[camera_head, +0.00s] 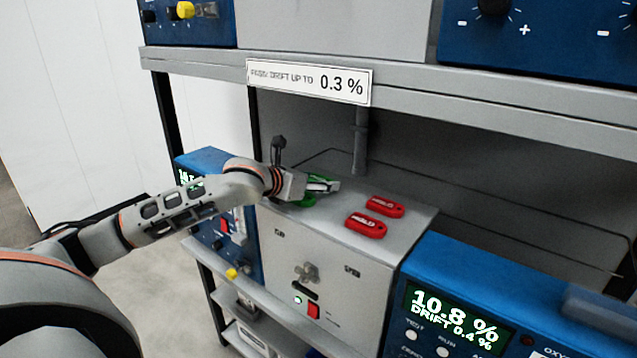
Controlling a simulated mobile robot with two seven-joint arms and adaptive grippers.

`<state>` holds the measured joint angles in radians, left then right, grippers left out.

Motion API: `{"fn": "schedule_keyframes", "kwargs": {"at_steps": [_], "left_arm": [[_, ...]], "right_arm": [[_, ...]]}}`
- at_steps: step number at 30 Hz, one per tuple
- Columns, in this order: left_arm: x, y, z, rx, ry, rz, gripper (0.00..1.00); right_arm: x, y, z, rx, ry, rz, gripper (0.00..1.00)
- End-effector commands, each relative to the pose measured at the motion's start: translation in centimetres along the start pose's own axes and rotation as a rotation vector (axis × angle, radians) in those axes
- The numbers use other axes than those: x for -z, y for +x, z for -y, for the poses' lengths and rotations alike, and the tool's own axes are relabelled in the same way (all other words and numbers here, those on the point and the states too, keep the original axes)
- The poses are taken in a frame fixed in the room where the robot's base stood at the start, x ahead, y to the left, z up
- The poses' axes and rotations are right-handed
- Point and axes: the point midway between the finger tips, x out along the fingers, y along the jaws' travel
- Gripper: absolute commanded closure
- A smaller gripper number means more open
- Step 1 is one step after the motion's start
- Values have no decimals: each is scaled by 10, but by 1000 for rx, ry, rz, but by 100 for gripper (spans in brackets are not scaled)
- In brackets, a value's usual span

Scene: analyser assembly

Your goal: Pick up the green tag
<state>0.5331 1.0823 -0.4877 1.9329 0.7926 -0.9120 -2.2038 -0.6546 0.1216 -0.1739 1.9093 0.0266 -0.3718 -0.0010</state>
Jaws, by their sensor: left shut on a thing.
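The green tag (308,203) is at the left part of the grey box's top, partly hidden by my left gripper (324,186). My left arm comes in from the left and the gripper is shut on the green tag. Whether the tag touches the box top or is slightly above it, I cannot tell. Two red tags lie flat on the same top to the right of the gripper, one at the back (386,206) and one nearer (366,225). My right gripper is not in view.
The grey box (330,262) stands between two blue analysers, the left one (202,158) partly behind my arm and the right one (470,275) reading 10.8 % and drift 0.4 %. A shelf with a "0.3 %" sign (309,81) hangs above. A dark post (361,140) stands behind the tags.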

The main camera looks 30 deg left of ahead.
Motion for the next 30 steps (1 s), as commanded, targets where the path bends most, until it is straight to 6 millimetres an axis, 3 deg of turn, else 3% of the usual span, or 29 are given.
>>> {"fn": "schedule_keyframes", "kwargs": {"at_steps": [7, 18, 30], "left_arm": [[-24, -10, -1, -1, 2, 5, 61], [-80, -33, 0, 0, 0, 5, 61], [-89, -39, 0, -2, 2, 1, 61]], "right_arm": [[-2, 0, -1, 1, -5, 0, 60], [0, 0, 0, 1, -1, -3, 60], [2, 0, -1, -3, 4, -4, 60]]}}
